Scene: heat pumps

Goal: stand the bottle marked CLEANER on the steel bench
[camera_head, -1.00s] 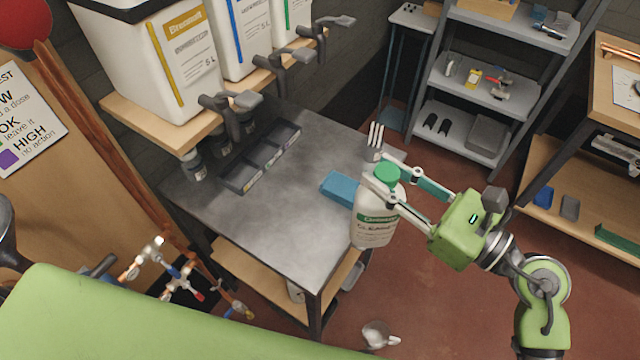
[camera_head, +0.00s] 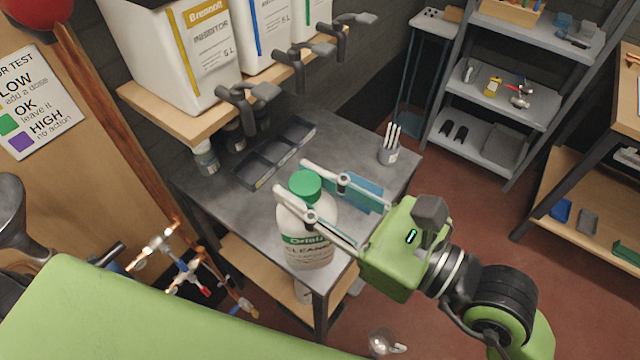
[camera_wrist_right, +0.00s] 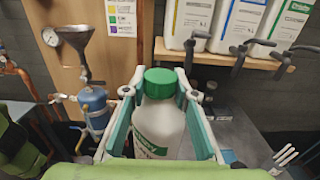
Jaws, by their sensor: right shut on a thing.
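The bottle marked CLEANER (camera_head: 308,232) is white with a green cap and a green label band. It stands roughly upright between the fingers of my right gripper (camera_head: 312,190), which is shut on it. In the head view it covers the front part of the steel bench (camera_head: 240,205); whether its base touches the top I cannot tell. In the right wrist view the bottle (camera_wrist_right: 158,120) sits between both fingers, its lower part hidden. The bench also shows in that view (camera_wrist_right: 240,130). My left gripper is not in view.
A divided black tray (camera_head: 275,153), a blue item (camera_head: 365,193) and a cup of white sticks (camera_head: 389,150) are on the bench. Dosing containers (camera_head: 190,50) stand on a wooden shelf above its back edge. A jug (camera_head: 385,343) is on the floor.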

